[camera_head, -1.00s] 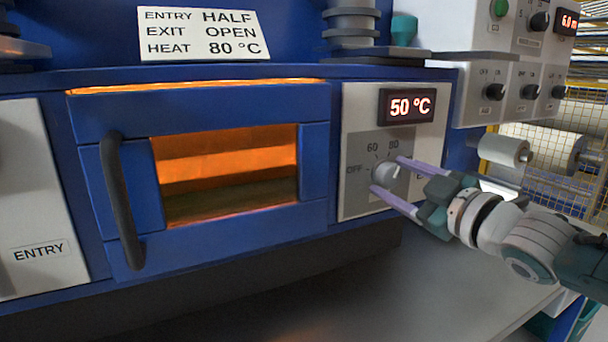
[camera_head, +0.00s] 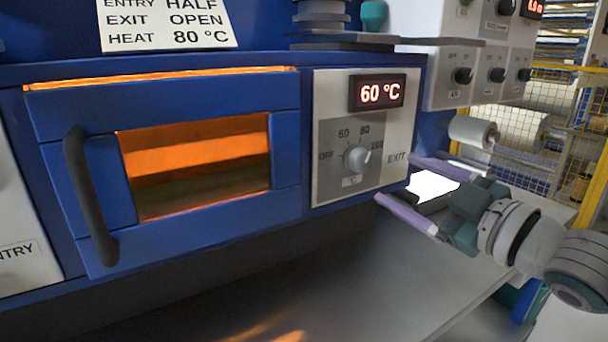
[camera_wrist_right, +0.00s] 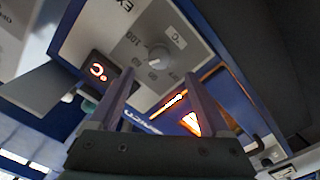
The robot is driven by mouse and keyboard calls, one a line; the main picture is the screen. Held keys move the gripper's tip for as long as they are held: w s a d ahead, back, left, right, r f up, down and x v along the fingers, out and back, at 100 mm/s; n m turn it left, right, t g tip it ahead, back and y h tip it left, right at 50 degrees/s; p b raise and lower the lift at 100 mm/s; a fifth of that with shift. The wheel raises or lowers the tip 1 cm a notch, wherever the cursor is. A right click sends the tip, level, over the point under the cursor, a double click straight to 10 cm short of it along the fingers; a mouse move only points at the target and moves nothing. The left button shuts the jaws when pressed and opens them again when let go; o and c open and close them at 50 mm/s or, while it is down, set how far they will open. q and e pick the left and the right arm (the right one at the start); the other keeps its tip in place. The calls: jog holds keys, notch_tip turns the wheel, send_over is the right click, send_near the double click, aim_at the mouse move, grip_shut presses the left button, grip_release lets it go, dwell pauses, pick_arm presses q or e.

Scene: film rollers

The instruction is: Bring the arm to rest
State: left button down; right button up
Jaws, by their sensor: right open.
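My right gripper (camera_head: 408,182) is open and empty, to the lower right of the heat knob (camera_head: 357,158) and apart from it. The knob is a round grey dial on a grey plate marked OFF, 60, 80 and 100. It also shows in the right wrist view (camera_wrist_right: 159,58), beyond and between the two fingers (camera_wrist_right: 152,95). The red display (camera_head: 377,92) above the knob reads 60 °C. My left gripper is not in view.
The blue oven door (camera_head: 286,160) with its dark handle (camera_head: 90,195) is shut, its window glowing orange. A sign (camera_head: 168,22) reads ENTRY HALF, EXIT OPEN, HEAT 80 °C. White rolls (camera_head: 474,131) stand behind the gripper. The grey surface below (camera_head: 370,270) is clear.

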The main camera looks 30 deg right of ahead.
jog(key=shift+s+d, duration=0.1)
jog(key=shift+s, duration=0.7)
jog(key=s+a+m+g+h+p, duration=0.1)
jog(key=s+a+m+g+p, duration=0.2)
jog(key=s+a+g+p, duration=0.55)
jog(key=s+a+m+g+p, duration=0.1)
jog(key=s+a+m+g, duration=0.4)
jog(key=s, duration=0.8)
notch_tip(320, 180, up, 37)
jog(key=s+a+n+p, duration=0.1)
jog(key=p, duration=3.6)
jog(key=shift+s+g, duration=0.3)
jog(key=shift+g, duration=0.15)
